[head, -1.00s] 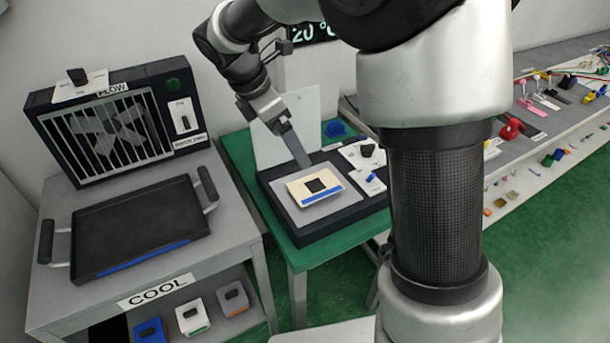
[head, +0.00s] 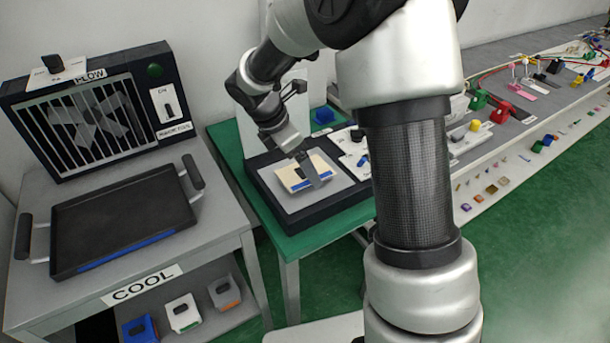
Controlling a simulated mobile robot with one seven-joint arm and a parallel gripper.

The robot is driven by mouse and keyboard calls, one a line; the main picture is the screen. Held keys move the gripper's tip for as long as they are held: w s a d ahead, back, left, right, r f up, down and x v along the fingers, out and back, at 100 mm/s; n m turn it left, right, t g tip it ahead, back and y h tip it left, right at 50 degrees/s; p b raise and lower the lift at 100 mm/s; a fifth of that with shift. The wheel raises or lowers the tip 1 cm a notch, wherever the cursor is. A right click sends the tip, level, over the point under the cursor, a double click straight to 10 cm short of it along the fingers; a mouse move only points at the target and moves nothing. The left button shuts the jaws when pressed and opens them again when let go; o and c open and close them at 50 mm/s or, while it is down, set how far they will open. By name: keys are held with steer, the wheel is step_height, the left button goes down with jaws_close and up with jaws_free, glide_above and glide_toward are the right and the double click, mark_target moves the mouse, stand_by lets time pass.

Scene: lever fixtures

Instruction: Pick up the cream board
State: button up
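The cream board (head: 289,177) lies on the grey plate of a black-framed fixture (head: 327,213) on the green table. It has a blue strip along its front edge and a dark square on top, now largely covered. My gripper (head: 316,183) reaches down over the board from behind, with its finger across the board's middle and its tip near the front edge. Only one finger shows clearly, so the opening between the fingers is hidden. I cannot tell whether the finger touches the board.
A black tray (head: 125,215) with two handles sits on the grey cart labelled COOL, left of the green table (head: 292,240). A fan box (head: 95,115) stands behind it. A white panel with knobs (head: 352,152) adjoins the fixture. The bench at right holds several small parts.

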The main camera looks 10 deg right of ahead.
steer(key=shift+x, duration=1.1)
steer(key=shift+r, duration=0.1)
steer(key=c, duration=1.3)
